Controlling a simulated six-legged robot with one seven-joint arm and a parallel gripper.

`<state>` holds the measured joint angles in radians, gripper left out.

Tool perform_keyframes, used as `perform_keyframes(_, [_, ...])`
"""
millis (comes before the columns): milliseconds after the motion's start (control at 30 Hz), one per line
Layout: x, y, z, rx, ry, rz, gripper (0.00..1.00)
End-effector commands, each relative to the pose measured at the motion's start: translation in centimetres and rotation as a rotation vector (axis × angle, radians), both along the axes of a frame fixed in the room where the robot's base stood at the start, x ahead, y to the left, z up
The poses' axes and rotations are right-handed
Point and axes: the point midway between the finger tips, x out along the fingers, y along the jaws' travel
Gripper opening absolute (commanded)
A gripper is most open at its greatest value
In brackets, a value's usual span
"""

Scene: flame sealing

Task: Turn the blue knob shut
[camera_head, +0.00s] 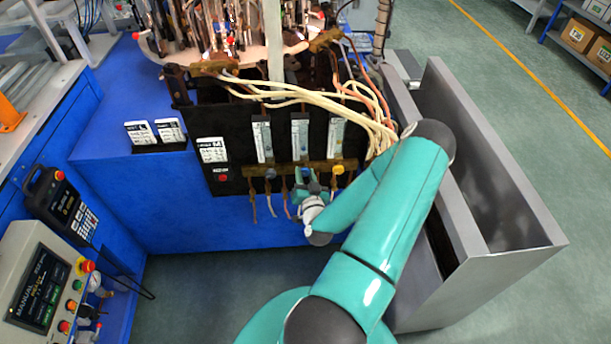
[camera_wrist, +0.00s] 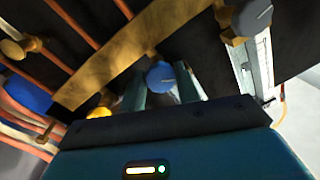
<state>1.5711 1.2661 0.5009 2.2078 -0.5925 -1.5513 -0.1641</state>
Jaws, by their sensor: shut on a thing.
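The blue knob (camera_wrist: 160,75) sits on the brass bar (camera_wrist: 100,75) in the middle of the wrist view. My gripper (camera_wrist: 162,88) has one finger on each side of it and is shut on it. In the head view my gripper (camera_head: 309,186) reaches the middle of the brass bar, under the middle flow tube (camera_head: 300,138), and largely hides the held knob. I cannot read the knob's turn angle.
A yellow knob (camera_head: 338,170) is close on the right of my gripper, and a grey-blue knob (camera_head: 271,173) on the left. Pale hoses (camera_head: 345,112) hang above right. A grey metal bin (camera_head: 500,205) stands at the right.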

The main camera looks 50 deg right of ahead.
Motion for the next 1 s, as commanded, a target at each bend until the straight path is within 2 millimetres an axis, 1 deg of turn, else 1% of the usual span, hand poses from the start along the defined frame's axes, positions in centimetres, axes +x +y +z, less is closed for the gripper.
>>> perform_keyframes(300, [0.04,0.03,-0.04,0.155,-0.176,-0.001,0.09])
perform_keyframes(500, [0.04,0.04,-0.04,0.222,-0.252,-0.001,0.09])
perform_keyframes(700, [0.04,0.05,-0.05,0.256,-0.291,-0.001,0.09])
perform_keyframes(1000, [0.04,0.05,-0.05,0.262,-0.298,-0.001,0.09])
